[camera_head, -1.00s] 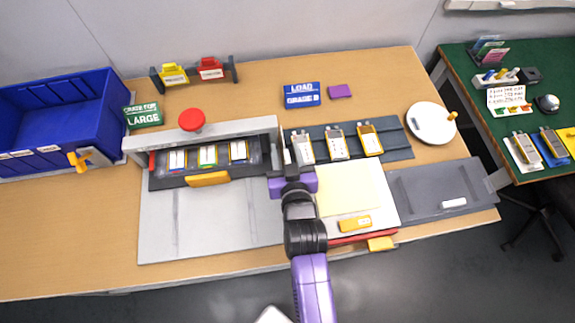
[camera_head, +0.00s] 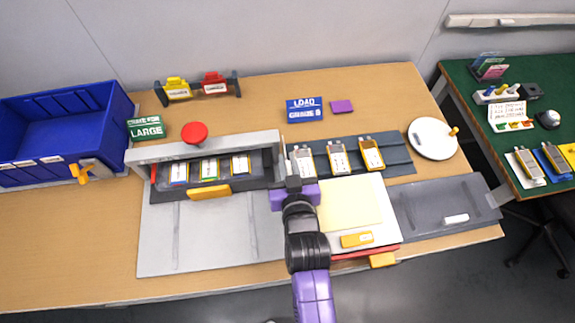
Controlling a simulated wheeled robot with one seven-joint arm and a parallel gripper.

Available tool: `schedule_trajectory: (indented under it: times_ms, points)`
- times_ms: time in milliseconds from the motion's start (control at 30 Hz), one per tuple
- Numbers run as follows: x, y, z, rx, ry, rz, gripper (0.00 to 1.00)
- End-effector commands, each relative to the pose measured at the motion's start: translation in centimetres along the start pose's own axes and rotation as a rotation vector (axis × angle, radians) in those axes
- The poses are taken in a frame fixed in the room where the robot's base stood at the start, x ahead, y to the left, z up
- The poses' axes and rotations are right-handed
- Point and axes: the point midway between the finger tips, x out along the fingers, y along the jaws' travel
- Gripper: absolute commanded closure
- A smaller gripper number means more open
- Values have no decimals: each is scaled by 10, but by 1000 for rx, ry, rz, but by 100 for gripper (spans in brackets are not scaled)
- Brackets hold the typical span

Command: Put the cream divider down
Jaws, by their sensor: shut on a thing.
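The cream divider (camera_head: 350,203) is a flat pale-yellow sheet over the white stack (camera_head: 391,222) right of centre. My gripper (camera_head: 293,184) is at its left edge, with the purple hand beside the sheet. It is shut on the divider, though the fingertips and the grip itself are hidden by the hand. The sheet looks level. I cannot tell whether it rests fully on the stack or is slightly above it.
A grey press frame (camera_head: 205,150) with a red button (camera_head: 194,132) stands left. Behind the stack, a dark mat (camera_head: 397,153) bears several pouch cells. A dark grey plate (camera_head: 430,205) lies right, and a yellow tag (camera_head: 356,240) sits at the stack's front.

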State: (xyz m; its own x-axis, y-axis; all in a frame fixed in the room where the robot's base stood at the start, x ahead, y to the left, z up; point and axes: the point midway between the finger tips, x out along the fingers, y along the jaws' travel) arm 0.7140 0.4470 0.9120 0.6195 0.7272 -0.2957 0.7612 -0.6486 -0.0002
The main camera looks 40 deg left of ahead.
Motion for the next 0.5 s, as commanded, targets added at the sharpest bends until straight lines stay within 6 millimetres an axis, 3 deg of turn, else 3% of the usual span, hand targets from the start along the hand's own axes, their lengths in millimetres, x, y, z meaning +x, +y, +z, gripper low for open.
schedule_trajectory:
  times_ms: [500]
  points:
    - [-30,1,-98,-1,6,2,100]
